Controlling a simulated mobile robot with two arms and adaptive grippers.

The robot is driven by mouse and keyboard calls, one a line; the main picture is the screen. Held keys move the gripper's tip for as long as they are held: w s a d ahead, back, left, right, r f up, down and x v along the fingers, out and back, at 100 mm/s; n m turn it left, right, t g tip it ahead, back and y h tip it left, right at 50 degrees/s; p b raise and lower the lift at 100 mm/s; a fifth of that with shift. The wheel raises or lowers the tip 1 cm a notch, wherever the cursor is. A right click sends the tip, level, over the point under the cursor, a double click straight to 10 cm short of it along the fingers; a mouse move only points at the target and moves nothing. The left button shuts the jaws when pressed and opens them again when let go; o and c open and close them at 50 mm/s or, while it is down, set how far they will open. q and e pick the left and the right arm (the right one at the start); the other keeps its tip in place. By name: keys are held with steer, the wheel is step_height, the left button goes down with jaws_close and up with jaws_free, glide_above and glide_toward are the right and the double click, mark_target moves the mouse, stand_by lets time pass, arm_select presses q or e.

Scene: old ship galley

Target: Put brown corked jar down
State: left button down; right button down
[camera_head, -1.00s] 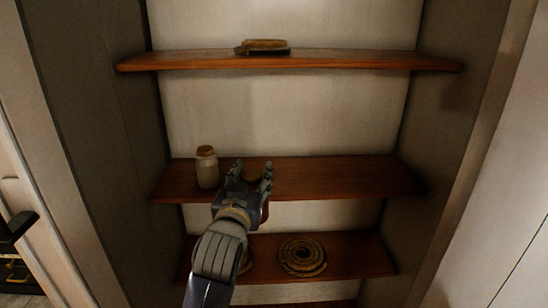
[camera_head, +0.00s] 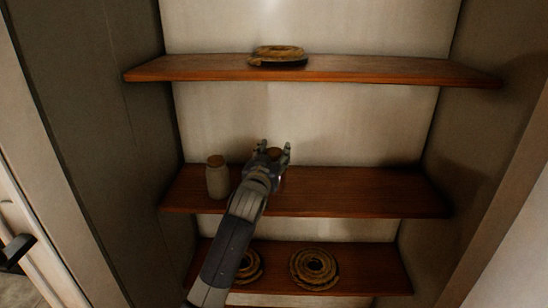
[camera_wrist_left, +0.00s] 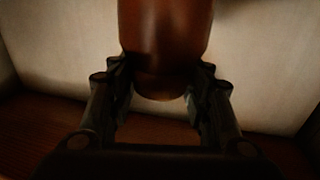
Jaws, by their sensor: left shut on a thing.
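My left gripper (camera_head: 273,152) is shut on the brown corked jar (camera_head: 274,154), at the middle shelf (camera_head: 360,190). In the head view only the jar's top shows between the fingers; the rest is hidden by my gripper. In the left wrist view the jar (camera_wrist_left: 165,40) is a glossy reddish-brown body between the two fingers (camera_wrist_left: 160,95). I cannot tell whether its base touches the shelf. My right gripper is not in view.
A pale corked jar (camera_head: 217,180) stands on the middle shelf, left of my gripper. The shelf's right part is clear. Side walls enclose the shelves.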

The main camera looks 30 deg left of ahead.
arm_select(q)
steer(key=shift+w+a+r, duration=0.2)
steer(key=shift+w+a, duration=0.25)
steer(key=shift+a, duration=0.1)
steer(key=shift+w+f, duration=0.1)
steer(key=shift+f, duration=0.1)
step_height(320, 180, down, 3)
steer(key=shift+p, duration=0.75)
steer(key=shift+f, duration=0.15)
steer(key=c, duration=0.8)
jaws_free()
steer(key=shift+f, duration=0.2)
steer(key=shift+d, duration=0.1)
